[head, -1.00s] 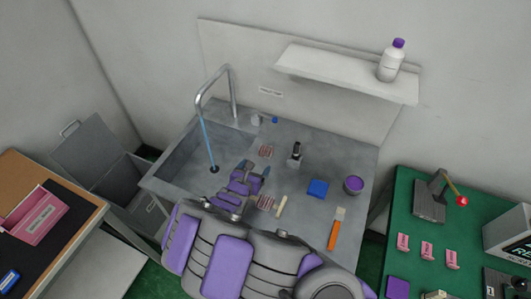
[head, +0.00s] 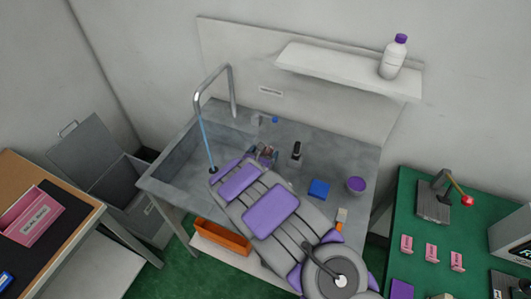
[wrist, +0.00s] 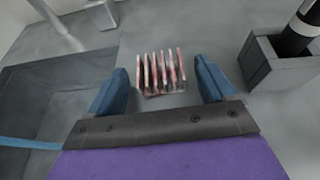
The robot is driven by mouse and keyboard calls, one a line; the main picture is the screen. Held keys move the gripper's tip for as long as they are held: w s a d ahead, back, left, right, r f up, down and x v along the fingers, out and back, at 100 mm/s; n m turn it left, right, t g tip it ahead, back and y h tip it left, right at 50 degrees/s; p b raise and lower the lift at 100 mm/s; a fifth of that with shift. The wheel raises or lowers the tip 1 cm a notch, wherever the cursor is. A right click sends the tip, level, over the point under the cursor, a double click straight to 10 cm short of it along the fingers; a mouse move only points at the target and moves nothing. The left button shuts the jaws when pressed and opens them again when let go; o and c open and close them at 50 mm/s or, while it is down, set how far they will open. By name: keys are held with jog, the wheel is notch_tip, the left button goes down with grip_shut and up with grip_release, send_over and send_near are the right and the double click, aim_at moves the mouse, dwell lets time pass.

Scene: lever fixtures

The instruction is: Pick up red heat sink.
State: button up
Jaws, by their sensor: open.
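The red heat sink (wrist: 161,73) lies on the grey counter in the wrist view, with a row of upright reddish, worn-looking fins. My gripper (wrist: 163,84) is open, with one blue finger on each side of the heat sink, and the fingers look apart from it. The heat sink sits between and slightly beyond the fingers. In the head view my gripper (head: 265,153) is over the back part of the counter and largely covers the heat sink.
A grey square holder with a dark upright item (wrist: 278,60) stands close on the right. The sink basin (wrist: 45,105) is on the left. A blue block (head: 319,189), purple cup (head: 356,185) and partly hidden scraper (head: 341,215) lie right of my arm.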

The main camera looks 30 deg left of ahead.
jog(key=shift+w+a+f, duration=0.1)
jog(key=shift+w+f, duration=0.05)
jog(key=shift+w, duration=0.25)
jog(key=shift+c, duration=0.3)
jog(key=c, duration=1)
